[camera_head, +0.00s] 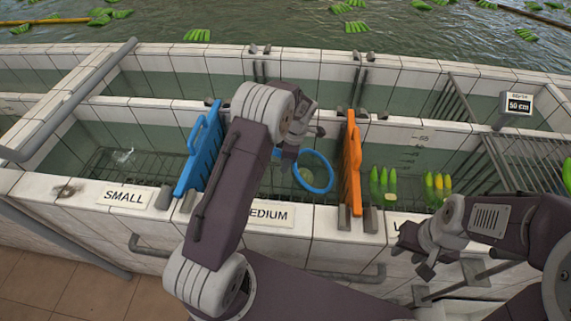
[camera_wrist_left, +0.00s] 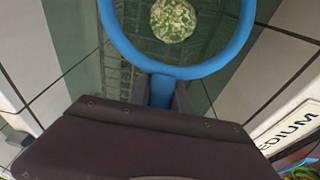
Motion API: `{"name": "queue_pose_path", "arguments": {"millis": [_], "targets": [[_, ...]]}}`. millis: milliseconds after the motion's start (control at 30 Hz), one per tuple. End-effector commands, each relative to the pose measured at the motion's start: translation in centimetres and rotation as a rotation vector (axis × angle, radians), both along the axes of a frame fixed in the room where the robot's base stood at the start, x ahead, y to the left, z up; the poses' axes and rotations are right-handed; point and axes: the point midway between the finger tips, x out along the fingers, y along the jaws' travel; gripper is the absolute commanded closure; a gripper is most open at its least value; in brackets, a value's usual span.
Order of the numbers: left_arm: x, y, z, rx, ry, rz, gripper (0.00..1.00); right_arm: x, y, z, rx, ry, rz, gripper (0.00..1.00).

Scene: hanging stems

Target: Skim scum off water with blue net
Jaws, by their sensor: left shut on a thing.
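The blue net (camera_head: 318,188) is a blue ring with a short handle, over the middle compartment behind the MEDIUM sign. My left gripper (camera_head: 286,157) is shut on its handle; the wrist view shows the handle (camera_wrist_left: 162,91) between the dark fingers. A round, pale green, speckled scum patch (camera_wrist_left: 173,20) shows inside the ring in the wrist view. It is partly seen in the head view (camera_head: 304,175). I cannot tell whether the ring touches the water (camera_head: 268,184). My right gripper (camera_head: 418,253) is empty at the front right, its fingers apart.
A blue divider (camera_head: 203,150) and an orange divider (camera_head: 352,160) stand upright on either side of the middle compartment. Green and yellow pods (camera_head: 437,187) stand in the right compartment. The tiled front wall carries the SMALL sign (camera_head: 125,196) and a rail (camera_head: 155,248).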

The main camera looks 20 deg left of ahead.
Motion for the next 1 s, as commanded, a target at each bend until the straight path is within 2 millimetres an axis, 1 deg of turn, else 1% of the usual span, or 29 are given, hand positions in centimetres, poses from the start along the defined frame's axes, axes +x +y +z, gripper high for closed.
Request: {"name": "queue_pose_path", "arguments": {"millis": [33,1000], "targets": [[0.0,0.0,1.1,0.000,-0.001,0.000,1.00,0.0,0.0,1.0,0.000,0.000,0.000,0.64],[0.0,0.0,13.1,-0.001,-0.001,0.001,1.00,0.0,0.0,9.7,0.000,0.000,0.000,0.64]]}}
